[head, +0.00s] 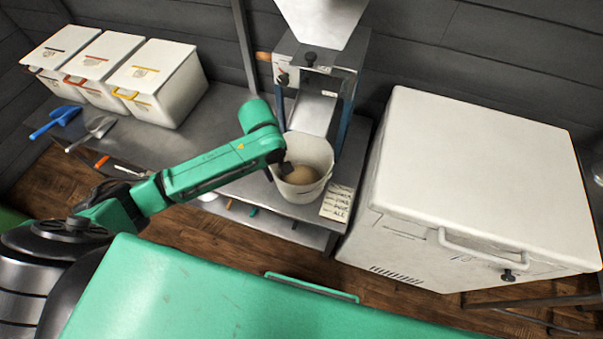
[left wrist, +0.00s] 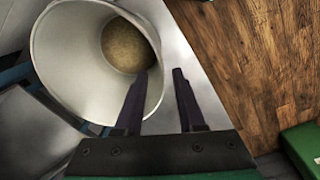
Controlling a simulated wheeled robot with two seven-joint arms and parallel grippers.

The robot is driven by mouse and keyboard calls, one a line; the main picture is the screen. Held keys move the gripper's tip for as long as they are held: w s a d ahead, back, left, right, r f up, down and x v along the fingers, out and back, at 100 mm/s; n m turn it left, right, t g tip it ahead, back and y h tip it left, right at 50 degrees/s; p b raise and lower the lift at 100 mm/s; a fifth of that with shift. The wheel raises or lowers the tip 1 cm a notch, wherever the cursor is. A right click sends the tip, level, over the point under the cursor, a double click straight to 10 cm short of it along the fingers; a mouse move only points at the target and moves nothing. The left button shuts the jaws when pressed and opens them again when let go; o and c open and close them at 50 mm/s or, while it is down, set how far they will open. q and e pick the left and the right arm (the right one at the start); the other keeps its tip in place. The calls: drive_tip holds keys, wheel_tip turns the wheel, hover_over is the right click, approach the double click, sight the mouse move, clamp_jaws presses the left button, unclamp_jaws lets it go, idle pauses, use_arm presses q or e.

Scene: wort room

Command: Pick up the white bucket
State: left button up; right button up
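The white bucket (head: 312,150) stands upright on the metal table under the mill's chute, with tan grainy contents inside. It also fills the upper left of the left wrist view (left wrist: 62,55). My left gripper (head: 284,168) is at the bucket's near-left rim. In the left wrist view its two dark fingers (left wrist: 160,75) are apart; one overlaps the bucket's mouth and the other lies outside it, with the rim's edge between them. Whether a finger touches the rim I cannot tell. My right gripper is not in view.
The mill (head: 318,75) stands right behind the bucket. A paper label (head: 338,201) lies at its right. Several white lidded bins (head: 160,85), a blue scoop (head: 58,120) and a metal scoop (head: 95,130) are at left. A large white chest (head: 480,170) stands at right.

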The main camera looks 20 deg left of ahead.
sight(279, 181)
use_arm(q)
drive_tip(key=f, duration=0.5)
drive_tip(key=shift+w+d+f, duration=0.15)
drive_tip(key=shift+w+f, duration=0.05)
clamp_jaws()
drive_tip(key=shift+r, duration=0.1)
idle(1.0)
